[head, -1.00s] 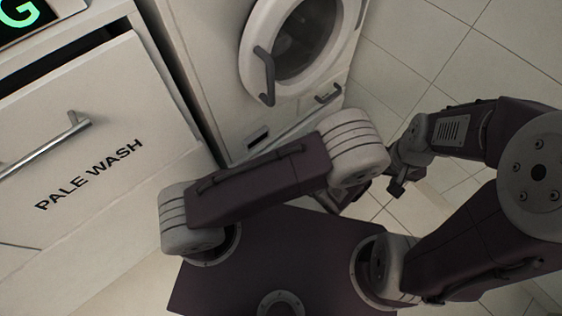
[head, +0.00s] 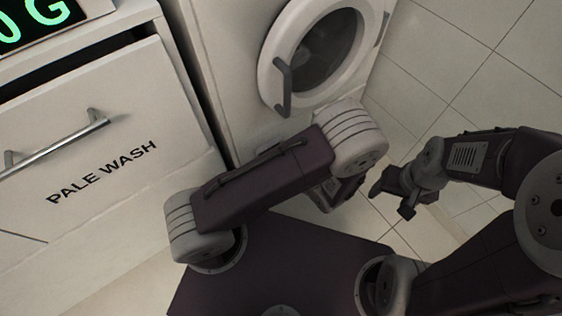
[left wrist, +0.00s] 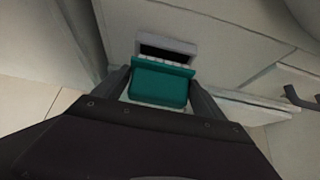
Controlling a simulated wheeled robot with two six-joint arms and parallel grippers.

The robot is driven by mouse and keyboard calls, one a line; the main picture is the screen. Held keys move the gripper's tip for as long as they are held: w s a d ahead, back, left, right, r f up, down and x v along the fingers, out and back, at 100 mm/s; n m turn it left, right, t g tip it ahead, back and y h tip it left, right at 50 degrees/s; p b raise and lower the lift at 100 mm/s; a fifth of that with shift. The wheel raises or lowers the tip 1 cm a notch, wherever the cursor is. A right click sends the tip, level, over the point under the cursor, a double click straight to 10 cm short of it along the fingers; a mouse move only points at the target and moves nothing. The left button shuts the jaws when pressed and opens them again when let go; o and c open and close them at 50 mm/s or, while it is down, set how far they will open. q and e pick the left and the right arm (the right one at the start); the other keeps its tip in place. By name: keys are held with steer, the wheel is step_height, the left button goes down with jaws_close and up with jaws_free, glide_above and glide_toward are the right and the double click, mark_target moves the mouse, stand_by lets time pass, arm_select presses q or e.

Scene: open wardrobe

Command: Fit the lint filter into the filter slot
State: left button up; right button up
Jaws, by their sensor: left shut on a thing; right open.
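The lint filter is a teal block (left wrist: 160,88), seen in the left wrist view. My left gripper (left wrist: 160,78) is shut on it, with one dark finger on each side. The filter slot (left wrist: 165,51) is a dark opening in a pale frame on the white front, just beyond the filter's far edge. I cannot tell whether the filter touches it. In the head view the filter and slot are hidden behind my left arm. My right gripper (head: 391,196) is open and empty, over the tiled floor to the right.
A washing machine with a round door (head: 315,52) and grey handle stands behind my left arm. A white drawer marked PALE WASH (head: 100,130), with a bar handle, is at the left. A grey handle (left wrist: 300,98) is right of the slot. Tiled floor at the right is clear.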

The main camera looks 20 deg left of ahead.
arm_select(q)
steer(key=shift+p, duration=0.35)
stand_by(1.0)
steer(key=shift+a, duration=0.1)
steer(key=shift+w+a, duration=0.25)
steer(key=shift+w+a, duration=0.5)
steer(key=shift+a, duration=0.15)
steer(key=o, duration=1.5)
steer(key=shift+c, duration=0.2)
steer(key=p+v, duration=0.5)
steer(key=v, duration=0.4)
